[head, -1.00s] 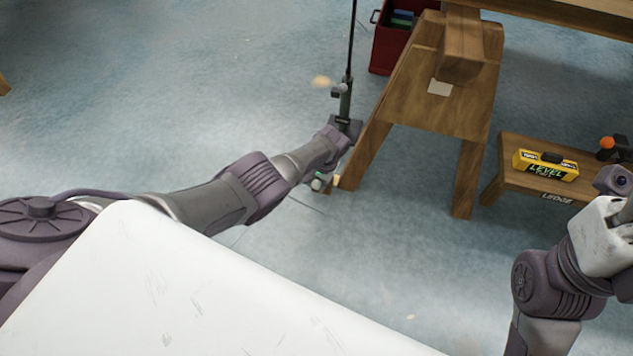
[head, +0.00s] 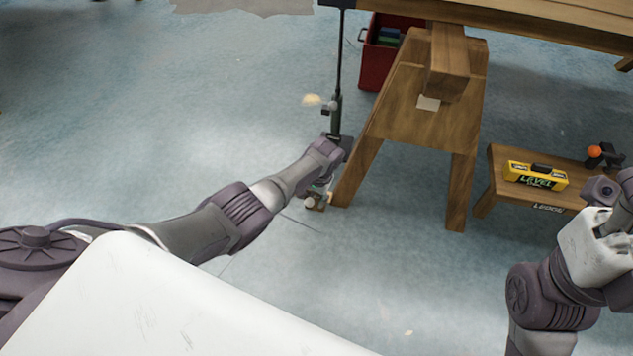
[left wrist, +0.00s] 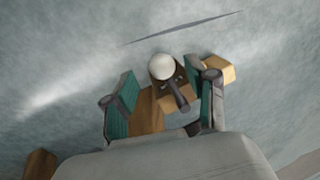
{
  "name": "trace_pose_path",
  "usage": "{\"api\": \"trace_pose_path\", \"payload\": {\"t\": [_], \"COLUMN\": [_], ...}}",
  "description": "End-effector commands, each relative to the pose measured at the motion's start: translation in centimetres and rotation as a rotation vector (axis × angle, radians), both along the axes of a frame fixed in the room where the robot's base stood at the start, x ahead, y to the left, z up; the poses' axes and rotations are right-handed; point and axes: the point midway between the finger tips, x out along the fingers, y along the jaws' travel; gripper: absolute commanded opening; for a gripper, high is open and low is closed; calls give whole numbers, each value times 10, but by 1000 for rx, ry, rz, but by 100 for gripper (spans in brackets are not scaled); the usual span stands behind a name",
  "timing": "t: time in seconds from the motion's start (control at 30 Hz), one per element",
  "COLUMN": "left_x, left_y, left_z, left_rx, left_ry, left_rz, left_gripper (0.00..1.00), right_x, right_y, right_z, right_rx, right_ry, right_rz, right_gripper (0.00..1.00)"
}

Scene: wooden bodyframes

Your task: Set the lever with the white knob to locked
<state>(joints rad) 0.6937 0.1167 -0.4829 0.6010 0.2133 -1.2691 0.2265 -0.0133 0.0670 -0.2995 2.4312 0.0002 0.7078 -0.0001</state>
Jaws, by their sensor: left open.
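The white knob (left wrist: 163,67) tops a short dark lever (left wrist: 178,95) on a brown wooden mount (left wrist: 148,110) in the left wrist view. My left gripper (left wrist: 169,92) is open, with one teal-padded finger on each side of the lever and knob. I see a gap on the knob's left; contact on the right cannot be told. In the head view the white knob (head: 309,202) shows small and low by the sawhorse leg, just below my left gripper (head: 322,188). The mount is partly hidden by the gripper. No lock marking is readable.
A wooden sawhorse (head: 415,100) stands right of my left gripper. A dark upright pole (head: 339,60) and a red bin (head: 377,65) are behind. A low bench (head: 483,203) carries a yellow level (head: 536,176) and an orange knob (head: 594,151). Floor on the left is clear.

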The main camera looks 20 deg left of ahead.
Motion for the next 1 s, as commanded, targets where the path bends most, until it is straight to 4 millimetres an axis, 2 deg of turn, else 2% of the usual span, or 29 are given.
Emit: {"api": "trace_pose_path", "payload": {"t": [0.5, 0.7, 1.0], "left_x": [-1, -2, -1], "left_y": [-16, -18, -18], "left_z": [82, 94, 95], "left_rx": [0, 1, 1], "left_ry": [-2, 2, 2], "left_rz": [1, 1, 1], "left_gripper": [57, 57, 57], "right_x": [0, 0, 0], "right_y": [0, 0, 0], "right_z": [0, 0, 0], "right_rx": [-1, -1, -1], "right_ry": [0, 0, 0], "right_rz": [0, 0, 1], "right_gripper": [57, 57, 57]}}
